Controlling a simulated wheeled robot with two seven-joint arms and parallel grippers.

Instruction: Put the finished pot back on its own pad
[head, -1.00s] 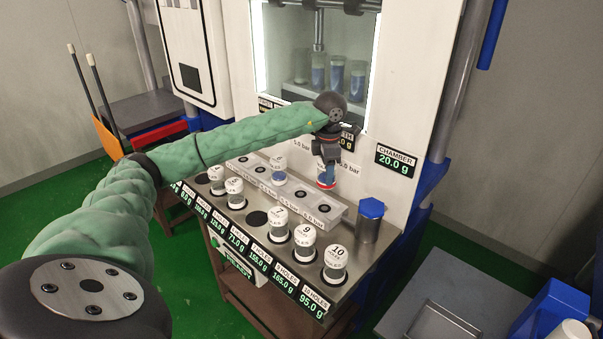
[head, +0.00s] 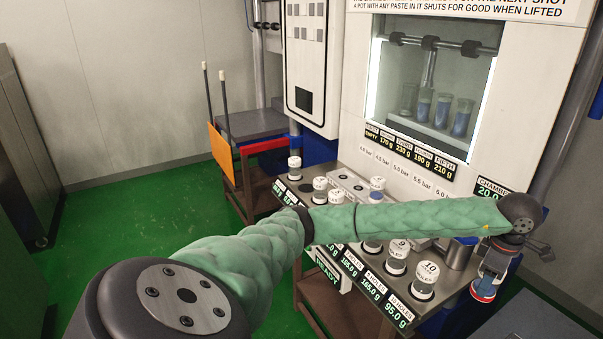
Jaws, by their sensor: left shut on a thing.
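My left gripper (head: 495,264) is shut on a pot (head: 484,290) with a white, blue and red body. It holds the pot tilted in the air by the right end of the metal bench. Several white-lidded pots stand on pads along the bench's front row, among them pot 10 (head: 428,279) and pot 9 (head: 398,258). One front pad (head: 305,187) near the left end is bare and dark. My left arm covers the middle of the row, so any empty pad there is hidden. My right gripper is not in view.
Another white-lidded pot (head: 377,186) stands in the rear row beneath the pressure labels. A metal canister (head: 459,254) stands at the bench's right end, partly behind my arm. A glass-fronted chamber (head: 435,90) is above. Green floor (head: 110,220) is clear at left.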

